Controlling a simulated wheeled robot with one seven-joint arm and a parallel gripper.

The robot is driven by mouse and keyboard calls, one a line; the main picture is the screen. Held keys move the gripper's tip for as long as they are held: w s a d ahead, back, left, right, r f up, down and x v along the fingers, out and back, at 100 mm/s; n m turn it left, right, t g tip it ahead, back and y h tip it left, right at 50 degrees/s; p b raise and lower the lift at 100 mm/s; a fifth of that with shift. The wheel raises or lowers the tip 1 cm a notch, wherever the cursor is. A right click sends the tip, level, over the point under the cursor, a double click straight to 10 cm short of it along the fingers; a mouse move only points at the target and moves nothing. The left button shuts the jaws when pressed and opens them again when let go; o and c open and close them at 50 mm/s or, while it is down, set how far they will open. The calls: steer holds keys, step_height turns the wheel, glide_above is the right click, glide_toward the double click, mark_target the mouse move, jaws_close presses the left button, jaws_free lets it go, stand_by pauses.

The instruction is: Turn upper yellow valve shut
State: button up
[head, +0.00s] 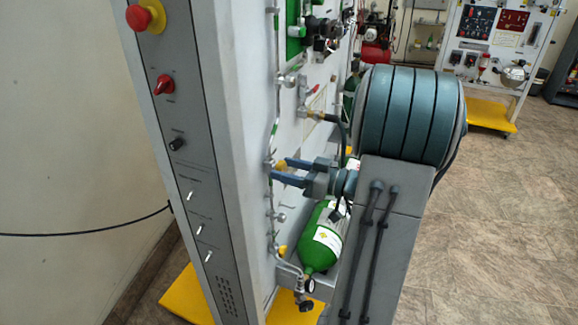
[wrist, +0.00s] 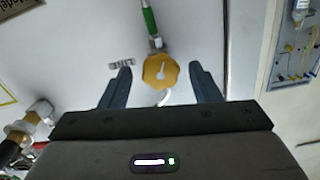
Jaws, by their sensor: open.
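The upper yellow valve (wrist: 160,71) is a round, scalloped knob on the white panel in the wrist view, with a light pointer mark on its face. In the head view the upper yellow valve (head: 280,165) shows only in part, beside my blue fingertips. My gripper (head: 278,173) reaches to the panel at the valve. In the wrist view my gripper (wrist: 158,78) is open, one finger to the left of the knob and one to the right, with gaps on both sides. I cannot tell how deep the fingers reach around it.
A lower yellow valve (head: 282,251) sits further down the panel. A green cylinder (head: 322,238) lies below my gripper. A brass fitting (wrist: 31,121) stands out at the left in the wrist view. A thin metal pipe (head: 275,110) runs down the panel. Open floor (head: 490,220) lies to the right.

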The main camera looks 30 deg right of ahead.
steer(key=shift+w+a, duration=0.1)
steer(key=shift+w, duration=0.05)
steer(key=c, duration=1)
